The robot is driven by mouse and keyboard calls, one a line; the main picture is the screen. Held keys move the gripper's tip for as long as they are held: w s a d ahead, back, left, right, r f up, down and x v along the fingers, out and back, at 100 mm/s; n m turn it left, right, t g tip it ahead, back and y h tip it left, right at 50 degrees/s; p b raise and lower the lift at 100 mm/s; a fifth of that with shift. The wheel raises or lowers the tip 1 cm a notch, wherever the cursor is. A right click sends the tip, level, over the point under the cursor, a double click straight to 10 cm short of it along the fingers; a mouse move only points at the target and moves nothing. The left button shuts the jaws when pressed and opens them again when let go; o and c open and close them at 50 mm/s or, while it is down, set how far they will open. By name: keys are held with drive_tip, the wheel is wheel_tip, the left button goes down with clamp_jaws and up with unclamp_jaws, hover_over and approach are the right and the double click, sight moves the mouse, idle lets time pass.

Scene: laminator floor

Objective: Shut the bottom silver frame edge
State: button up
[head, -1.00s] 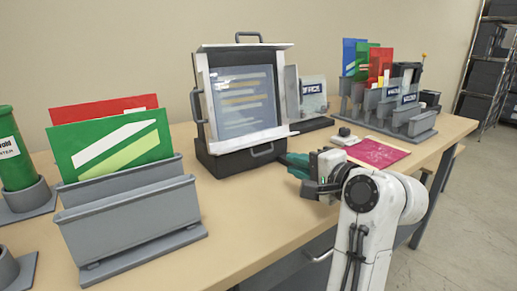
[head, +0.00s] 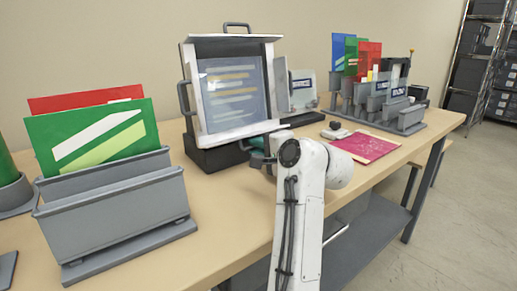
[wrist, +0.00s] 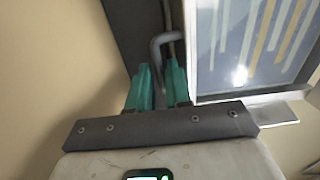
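The bottom silver frame edge (head: 236,134) juts forward like a ledge below the striped print (head: 232,92) in the upright frame. In the wrist view the print (wrist: 250,40) stands at the right, with a narrow silver strip along its left side. My gripper (wrist: 160,72) has teal fingers, parted by a narrow gap with nothing visibly held. A grey handle (wrist: 157,45) on the dark base shows just beyond the fingertips; contact cannot be told. In the head view my arm hides most of the gripper (head: 258,158), low in front of the base.
The top silver edge (head: 232,38) also juts out. A grey rack (head: 115,215) with cards stands left, another rack (head: 400,115) stands back right. A magenta sheet (head: 365,147) and a small grey item (head: 335,131) lie to the right. The front tabletop is mostly clear.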

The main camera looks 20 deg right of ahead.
clamp_jaws()
drive_tip(key=shift+r+p, duration=0.2)
drive_tip(key=shift+p, duration=0.6)
